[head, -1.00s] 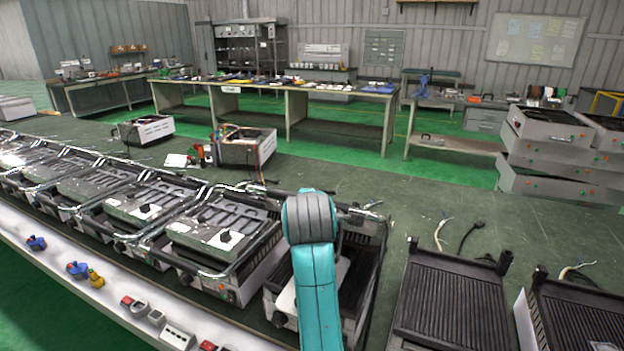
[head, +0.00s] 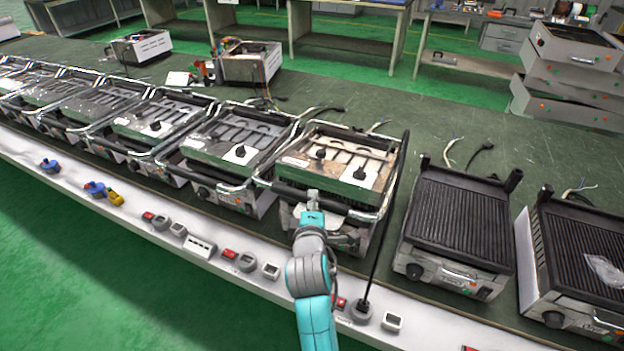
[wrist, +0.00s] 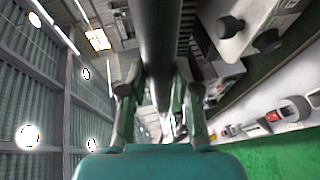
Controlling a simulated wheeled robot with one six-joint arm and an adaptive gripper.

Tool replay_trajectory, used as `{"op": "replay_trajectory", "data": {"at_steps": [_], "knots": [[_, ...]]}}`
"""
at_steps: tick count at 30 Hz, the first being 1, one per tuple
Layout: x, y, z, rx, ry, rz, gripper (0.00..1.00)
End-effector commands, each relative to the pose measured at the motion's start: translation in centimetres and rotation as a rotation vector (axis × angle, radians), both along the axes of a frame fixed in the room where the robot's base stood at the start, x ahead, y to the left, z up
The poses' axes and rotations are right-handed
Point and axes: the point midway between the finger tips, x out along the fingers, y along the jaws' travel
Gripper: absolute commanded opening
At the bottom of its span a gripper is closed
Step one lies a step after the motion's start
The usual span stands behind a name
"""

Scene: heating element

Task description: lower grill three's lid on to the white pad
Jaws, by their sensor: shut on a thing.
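Grill three's lid (head: 341,149) has a cream and metal top with two black knobs and lies low over its grill body (head: 360,240), tilted little if at all. My gripper (head: 313,198) is at the front of this lid, shut on its dark handle bar (head: 352,212). In the wrist view the bar (wrist: 158,45) runs between the two fingers (wrist: 160,95). The white pad is hidden under the lid and behind my arm. I cannot tell whether the lid touches it.
Lidded grills (head: 232,150) stand close on the left. An open ribbed grill (head: 462,215) stands on the right, with another (head: 580,250) beyond it. A black cord runs down beside grill three to a socket (head: 361,312). Switches line the white front ledge (head: 215,240).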

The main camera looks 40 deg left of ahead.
Motion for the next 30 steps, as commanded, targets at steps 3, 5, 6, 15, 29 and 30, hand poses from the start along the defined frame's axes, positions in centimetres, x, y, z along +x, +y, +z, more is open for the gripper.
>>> {"op": "replay_trajectory", "data": {"at_steps": [3,5,6,15,29,30], "knots": [[-0.4,-0.3,-2.8,-0.008,0.008,-0.001,0.0],[-0.5,-0.3,-3.7,-0.007,0.006,0.0,0.0],[-0.6,-0.3,-4.2,-0.007,0.006,0.0,0.0],[-0.8,-0.3,-6.1,-0.006,0.006,0.0,0.0],[-0.9,-0.3,-6.5,-0.01,0.011,0.0,0.56],[-0.8,-0.3,-6.4,-0.009,0.011,0.0,0.56]]}}
